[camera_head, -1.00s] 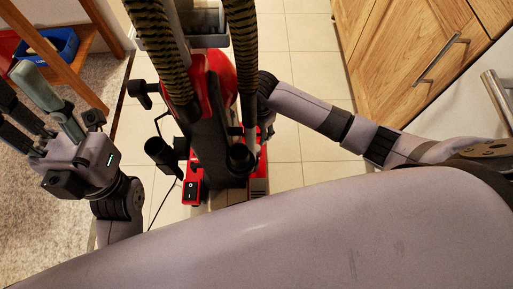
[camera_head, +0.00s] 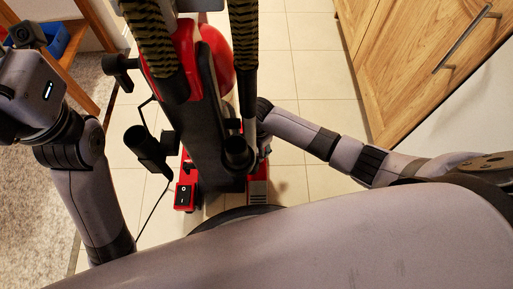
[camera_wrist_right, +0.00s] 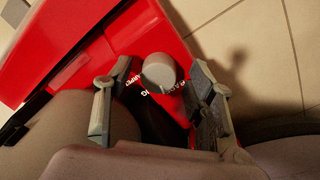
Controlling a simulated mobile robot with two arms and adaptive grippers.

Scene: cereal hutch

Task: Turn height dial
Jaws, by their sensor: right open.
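A red machine with a dark body (camera_head: 205,130), which looks like an upright vacuum cleaner, stands in front of me in the head view. In the right wrist view, a round grey dial (camera_wrist_right: 158,72) sits on its red housing (camera_wrist_right: 95,50). My right gripper (camera_wrist_right: 161,69) is open, with one finger on each side of the dial and small gaps visible. In the head view the right fingers are mostly hidden beside the machine. My left gripper (camera_head: 25,90) shows only its palm and wrist at the left edge; its fingers are out of frame.
A wooden cabinet (camera_head: 415,55) with a metal handle stands at the right. A wooden stand (camera_head: 88,25) with a blue bin (camera_head: 55,40) is at the upper left. A black cord (camera_head: 152,212) hangs left of the machine. Tiled floor (camera_head: 310,60) is clear between machine and cabinet.

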